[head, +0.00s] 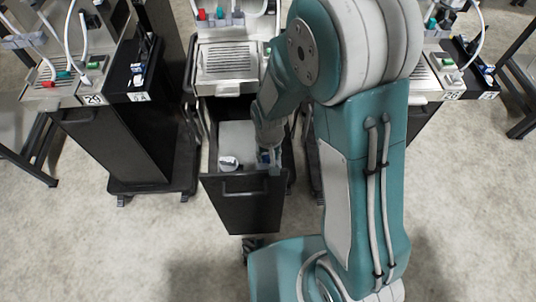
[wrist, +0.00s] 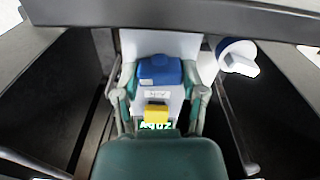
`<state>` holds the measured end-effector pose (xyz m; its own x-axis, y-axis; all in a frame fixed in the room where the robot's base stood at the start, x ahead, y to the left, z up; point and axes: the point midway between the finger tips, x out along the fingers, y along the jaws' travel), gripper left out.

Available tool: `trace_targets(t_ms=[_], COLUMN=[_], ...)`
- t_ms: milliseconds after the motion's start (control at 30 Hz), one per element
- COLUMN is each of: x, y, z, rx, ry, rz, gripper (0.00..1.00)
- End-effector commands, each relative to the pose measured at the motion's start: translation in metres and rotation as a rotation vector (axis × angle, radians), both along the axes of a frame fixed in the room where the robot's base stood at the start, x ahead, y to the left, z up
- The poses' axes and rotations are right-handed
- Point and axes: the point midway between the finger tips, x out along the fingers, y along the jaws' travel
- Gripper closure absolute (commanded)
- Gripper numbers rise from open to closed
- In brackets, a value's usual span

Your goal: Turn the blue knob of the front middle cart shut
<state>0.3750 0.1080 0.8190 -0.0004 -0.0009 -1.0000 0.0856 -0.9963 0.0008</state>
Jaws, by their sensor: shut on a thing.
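The front middle cart (head: 240,205) has its dark drawer pulled open. In the head view my gripper (head: 269,150) is partly hidden by the drawer front and my arm. Below the knob are a small white label (wrist: 157,94), a yellow part (wrist: 156,113) and a lit green display (wrist: 155,126).
A white round part (wrist: 238,56) sits beside the knob, to its right in the wrist view. The drawer walls stand close on both sides. A black cart (head: 130,130) stands at left, another at right, partly behind my arm. The floor in front is clear.

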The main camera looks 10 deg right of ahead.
Motion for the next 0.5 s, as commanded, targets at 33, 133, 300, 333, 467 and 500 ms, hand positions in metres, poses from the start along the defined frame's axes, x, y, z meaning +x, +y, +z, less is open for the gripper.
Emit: trace_targets(t_ms=[33,133,300,333,467,500], x=[-0.0025,-0.0025,-0.0024,-0.0025,-0.0024,-0.0023], y=[-0.0012,-0.0009,-0.0005,-0.0004,0.0,0.0001], z=[-0.0019,-0.0019,-0.0019,-0.0019,-0.002,-0.002], rx=[-0.003,-0.004,-0.004,-0.004,-0.004,-0.004], ry=[0.008,0.008,0.008,0.008,0.008,0.007], rz=[-0.023,-0.067,-0.115,-0.12,-0.133,-0.135], gripper=[0.93,0.93,0.93,0.93,0.93,0.93])
